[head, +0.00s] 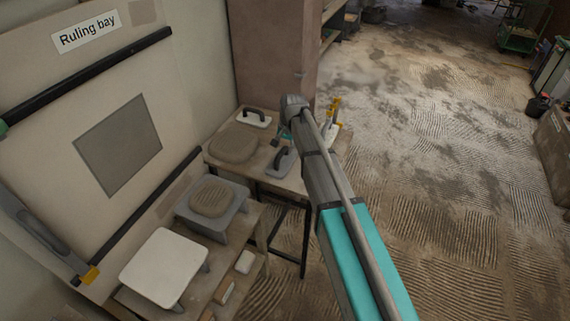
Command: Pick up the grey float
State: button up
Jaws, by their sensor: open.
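The grey float (283,168), a flat plate with a dark arched handle, lies on the far work table (215,160), near its front edge. My arm reaches up from the lower right and bends over at its top beside the table. My gripper (286,135) shows only as a small dark and teal part behind the arm's end. It is open and appears just above the grey float's handle in the picture. Its fingertips are too small to make out, and I cannot tell the height gap. The float's right end is close to my arm's outline.
A white float with a black handle (256,122) and a brown mound (234,144) share the table. Yellow-handled tools (334,112) stand at its right, behind my arm. Nearer are a grey stand (232,218) and a white-topped stand (165,265). The ridged floor at right is open.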

aim_at(281, 153)
jog(key=shift+f, duration=0.1)
dwell(0.3)
jog(key=f+b, duration=0.3)
jog(key=shift+w+a, duration=0.25)
jog(key=shift+w, duration=0.1)
jog(key=shift+a+f+b, duration=0.25)
jog(key=shift+f+b, duration=0.7)
jog(key=shift+b, duration=0.1)
grip_shut()
